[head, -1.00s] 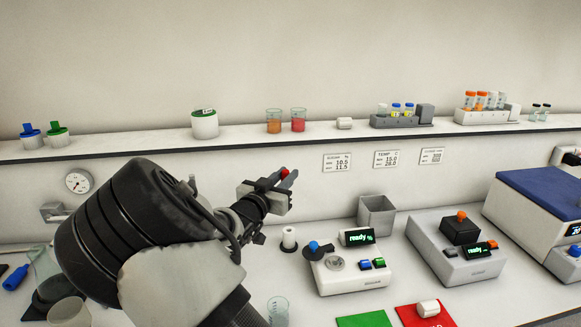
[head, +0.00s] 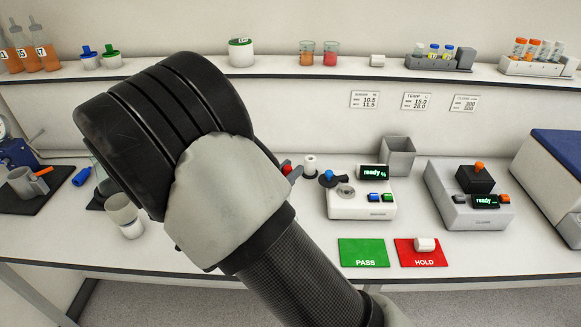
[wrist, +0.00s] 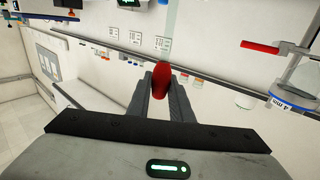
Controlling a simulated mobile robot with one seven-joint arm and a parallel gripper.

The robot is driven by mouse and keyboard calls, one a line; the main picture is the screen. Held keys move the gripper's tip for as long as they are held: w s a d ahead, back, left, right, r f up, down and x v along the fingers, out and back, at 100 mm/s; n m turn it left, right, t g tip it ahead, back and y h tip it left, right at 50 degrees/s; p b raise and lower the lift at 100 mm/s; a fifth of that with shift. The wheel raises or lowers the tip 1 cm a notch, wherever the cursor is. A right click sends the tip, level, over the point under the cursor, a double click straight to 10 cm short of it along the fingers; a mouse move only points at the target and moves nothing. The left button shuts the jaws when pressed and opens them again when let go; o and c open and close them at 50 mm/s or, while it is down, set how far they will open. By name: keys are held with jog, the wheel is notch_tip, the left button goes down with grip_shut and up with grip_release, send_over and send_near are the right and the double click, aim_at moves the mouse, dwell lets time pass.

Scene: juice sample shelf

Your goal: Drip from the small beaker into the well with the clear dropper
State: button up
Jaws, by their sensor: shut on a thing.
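My gripper (head: 291,172) is mostly hidden behind my own arm in the head view; a red bulb and a grey fingertip show past it. In the wrist view my gripper (wrist: 161,78) is shut on the red bulb of the dropper (wrist: 162,85). A faint clear stem seems to extend from the bulb toward the top edge; its tip is not visible. The well (head: 346,191) is the round metal spot on the white meter, beside a blue-knobbed dark lid swung aside.
The white meter (head: 362,207) reads ready. A grey bin (head: 397,155) stands behind it. A green PASS mat (head: 362,252) and a red HOLD mat (head: 408,258) lie in front, a white cap (head: 425,244) on the red one. A second grey instrument (head: 478,210) stands at right.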

jog(key=shift+f+b, duration=3.65)
jog(key=shift+f, duration=1.45)
jog(key=shift+c, duration=0.4)
grip_shut()
jog(key=shift+o, duration=0.3)
grip_release()
